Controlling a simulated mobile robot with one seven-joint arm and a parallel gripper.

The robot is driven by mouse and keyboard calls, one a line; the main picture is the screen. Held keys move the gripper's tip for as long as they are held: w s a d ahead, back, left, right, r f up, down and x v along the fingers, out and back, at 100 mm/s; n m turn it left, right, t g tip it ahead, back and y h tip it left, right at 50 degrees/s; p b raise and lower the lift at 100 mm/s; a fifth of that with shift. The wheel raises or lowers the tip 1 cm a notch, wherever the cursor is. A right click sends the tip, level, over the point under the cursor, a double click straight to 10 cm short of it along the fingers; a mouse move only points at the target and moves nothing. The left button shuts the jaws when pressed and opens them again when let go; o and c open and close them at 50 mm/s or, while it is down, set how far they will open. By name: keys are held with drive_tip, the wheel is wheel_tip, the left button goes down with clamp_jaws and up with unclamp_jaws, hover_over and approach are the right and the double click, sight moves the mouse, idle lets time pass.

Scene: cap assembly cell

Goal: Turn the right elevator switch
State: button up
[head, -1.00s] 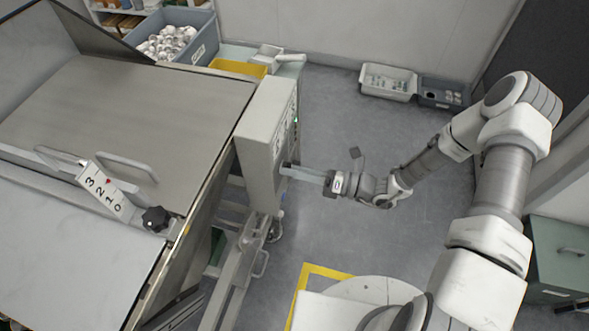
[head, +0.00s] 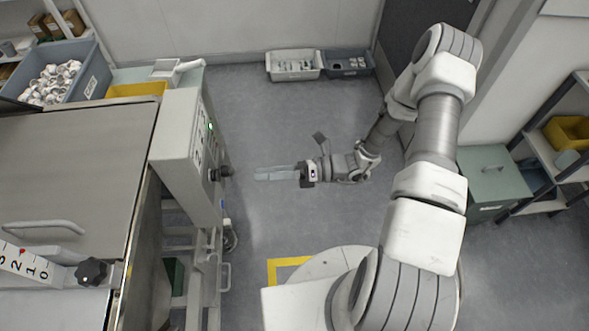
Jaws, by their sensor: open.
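A grey control box (head: 178,140) stands at the right end of the large metal machine. Its panel faces right and is seen at a steep angle. Black switch knobs (head: 221,173) stick out low on this panel; they overlap in this view, and which way they are turned cannot be told. My gripper (head: 259,173) is to the right of the knobs, at about their height in the picture. Its pale fingers point left towards the panel. The gripper is open and empty, with a clear gap between the fingertips and the knobs.
A green light (head: 210,126) shows on the panel. A dial with numbers and a black knob (head: 91,271) sits on the machine at lower left. Two bins (head: 293,66) stand by the back wall. The floor (head: 290,125) around my gripper is clear.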

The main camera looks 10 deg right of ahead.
drive_tip(key=d, duration=0.7)
drive_tip(key=shift+s, duration=0.25)
drive_tip(key=shift+r, duration=0.1)
drive_tip(key=s+d+r+n+t+h+p, duration=0.1)
drive_tip(key=s+r+n+h, duration=0.3)
drive_tip(key=r+n, duration=0.5)
drive_tip(key=s+d+r+n+t+h+p, duration=0.2)
drive_tip(key=r+n+h, duration=0.6)
drive_tip(key=r, duration=0.6)
drive_tip(key=s+d+r+n+t+h+p, duration=0.1)
drive_tip(key=s+d+r+n+h, duration=0.2)
drive_tip(key=s+r+n+h, duration=0.3)
wheel_tip(320, 180, up, 6)
drive_tip(key=n, duration=0.5)
drive_tip(key=shift+s+d, duration=0.15)
drive_tip(key=shift+d, duration=0.05)
drive_tip(key=shift+r, duration=0.1)
idle(3.0)
